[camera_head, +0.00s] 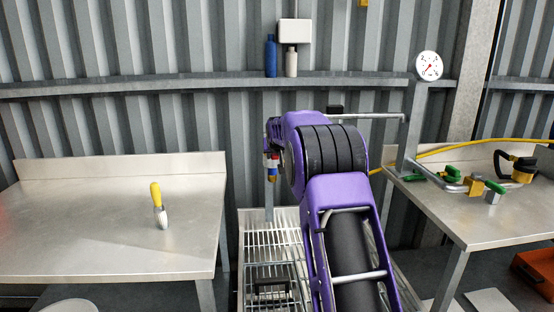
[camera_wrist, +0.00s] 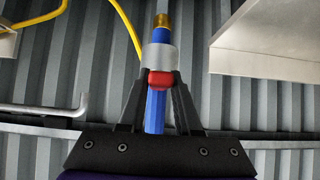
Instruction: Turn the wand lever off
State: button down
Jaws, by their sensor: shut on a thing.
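In the wrist view a blue wand (camera_wrist: 156,112) with a grey collar (camera_wrist: 159,57) and a brass tip (camera_wrist: 162,20) lies between my fingers. A small red lever (camera_wrist: 160,80) sits at the collar, facing the camera. My gripper (camera_wrist: 160,76) has its black fingertips on either side of this red piece, shut on it. How far the lever is turned cannot be made out. In the head view the wand (camera_head: 273,172) shows small beside my purple arm, its brass end downward. My arm hides much of the gripper there.
A steel table (camera_head: 100,230) at left carries a yellow-handled brush (camera_head: 158,205). The right table (camera_head: 470,215) holds green-handled fittings (camera_head: 494,187). A yellow hose (camera_head: 440,152) runs along the wall. A wire rack (camera_head: 272,240) stands below.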

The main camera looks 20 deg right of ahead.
dwell(0.3)
dwell(0.4)
jog(key=c, duration=0.6)
grip_release()
jog(key=shift+f, duration=0.1)
jog(key=v, duration=1.7)
jog(key=shift+s, duration=0.35)
jog(key=shift+a, duration=0.1)
